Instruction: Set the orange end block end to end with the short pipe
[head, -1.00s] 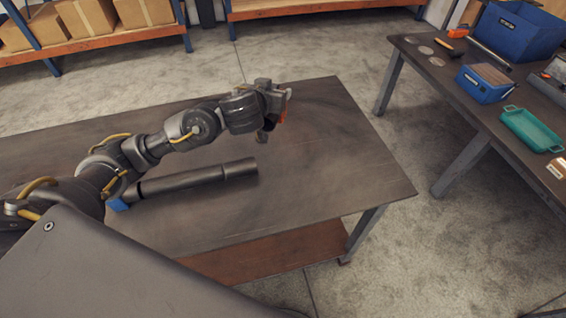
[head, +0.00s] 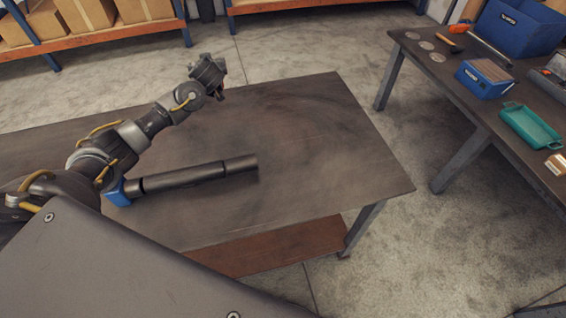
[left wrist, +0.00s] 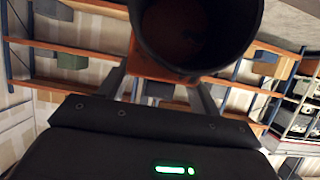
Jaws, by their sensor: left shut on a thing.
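The pipe (head: 182,178) lies on the table, with a blue end block (head: 117,192) at its left end. A short section (head: 241,165) forms its right end, which is free on the bare tabletop. My left gripper (head: 212,82) is raised behind the pipe, apart from it. In the left wrist view this gripper (left wrist: 163,80) is shut on the orange end block (left wrist: 150,66), between its two fingers. A dark, round, hollow part (left wrist: 195,35) stands out in front of the orange. In the head view the orange block is hidden by the gripper.
The table (head: 320,150) is clear to the right of the pipe. A second table (head: 470,105) at the right holds a blue bin (head: 515,30), a blue box (head: 485,78) and a green tray (head: 530,126). Shelves with cardboard boxes stand at the back.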

